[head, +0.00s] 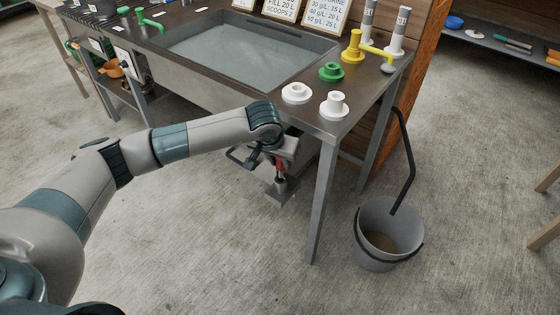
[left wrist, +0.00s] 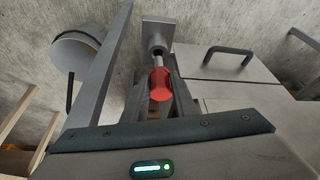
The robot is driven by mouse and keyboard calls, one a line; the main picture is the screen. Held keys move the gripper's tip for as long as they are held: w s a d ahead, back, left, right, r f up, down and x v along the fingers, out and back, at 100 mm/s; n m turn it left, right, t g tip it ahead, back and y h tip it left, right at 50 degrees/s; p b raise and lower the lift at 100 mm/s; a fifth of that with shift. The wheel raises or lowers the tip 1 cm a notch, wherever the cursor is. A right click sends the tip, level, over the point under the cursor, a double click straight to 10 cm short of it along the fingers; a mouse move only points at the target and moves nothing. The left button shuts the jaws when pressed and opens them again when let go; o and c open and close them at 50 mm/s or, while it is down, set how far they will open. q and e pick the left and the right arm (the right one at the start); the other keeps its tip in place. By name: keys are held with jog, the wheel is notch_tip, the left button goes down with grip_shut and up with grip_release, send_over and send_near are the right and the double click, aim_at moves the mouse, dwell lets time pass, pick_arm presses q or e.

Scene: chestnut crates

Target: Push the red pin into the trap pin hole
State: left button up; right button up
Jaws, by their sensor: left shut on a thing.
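The red pin (left wrist: 160,84) has a red grip and a thin metal shaft. It also shows in the head view (head: 281,165), below the wrist and partly covered by the gripper. My left gripper (head: 280,169) is shut on the red grip, with a finger on each side in the left wrist view. The shaft points at a round grey collar (left wrist: 157,43) on a square metal plate (left wrist: 158,30), the trap fitting with the hole. The shaft end meets or overlaps the collar; I cannot tell how deep it sits. The hole itself is hidden. My right gripper is not in view.
The steel sink table (head: 340,130) stands over the fitting, and its front leg (head: 322,200) is close to the right of my gripper. A grey bucket (head: 375,255) stands farther right. A lidded grey box with a dark handle (left wrist: 243,52) is beside the gripper.

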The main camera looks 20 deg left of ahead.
aim_at(280, 173)
pick_arm(q)
jog(key=shift+f+b, duration=2.6)
jog(key=shift+f, duration=0.2)
dwell(0.5)
jog(key=o, duration=1.2)
jog(key=shift+r, duration=0.1)
jog(key=p+v, duration=0.1)
jog(key=v, duration=1.6)
jog(key=shift+s+r, duration=0.1)
